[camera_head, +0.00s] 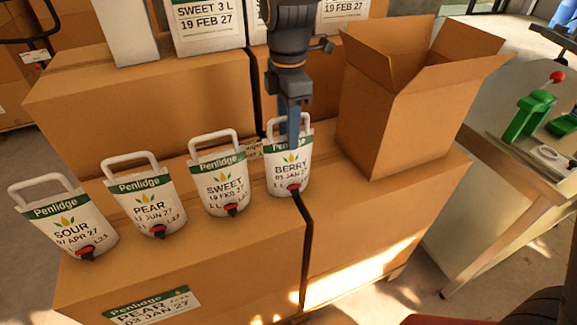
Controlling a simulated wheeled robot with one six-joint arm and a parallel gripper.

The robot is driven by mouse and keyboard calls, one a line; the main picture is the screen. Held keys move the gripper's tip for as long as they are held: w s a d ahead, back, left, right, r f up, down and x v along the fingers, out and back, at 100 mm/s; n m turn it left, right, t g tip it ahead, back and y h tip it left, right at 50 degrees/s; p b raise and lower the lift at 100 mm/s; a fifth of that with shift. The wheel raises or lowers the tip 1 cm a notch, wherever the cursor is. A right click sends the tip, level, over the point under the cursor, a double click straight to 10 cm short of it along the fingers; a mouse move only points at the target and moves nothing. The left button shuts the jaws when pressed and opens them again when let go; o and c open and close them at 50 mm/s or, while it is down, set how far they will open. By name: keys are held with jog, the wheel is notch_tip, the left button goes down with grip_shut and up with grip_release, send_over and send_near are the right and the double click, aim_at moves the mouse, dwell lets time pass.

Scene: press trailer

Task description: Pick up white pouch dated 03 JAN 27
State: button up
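The white pouch dated 03 JAN 27 (290,177) stands upright on a cardboard box at the right end of a row of pouches. It reads "Penlidge" on a green band and "BERRY", with a red and black tap low on its front. My gripper (293,142) points down at its top, and the fingers overlap the white handle and part of the green band. The fingers show edge-on, so I cannot tell whether they are closed on the handle.
Similar pouches, SWEET (223,184), PEAR (148,208) and SOUR (66,227), stand to the left. An open cardboard box (388,115) stands close on the right. Taller boxes (150,105) rise behind. A table (515,170) with green tools is at far right.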

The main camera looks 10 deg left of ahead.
jog(key=shift+f, duration=1.05)
grip_shut()
jog(key=shift+r, duration=0.1)
dwell(0.5)
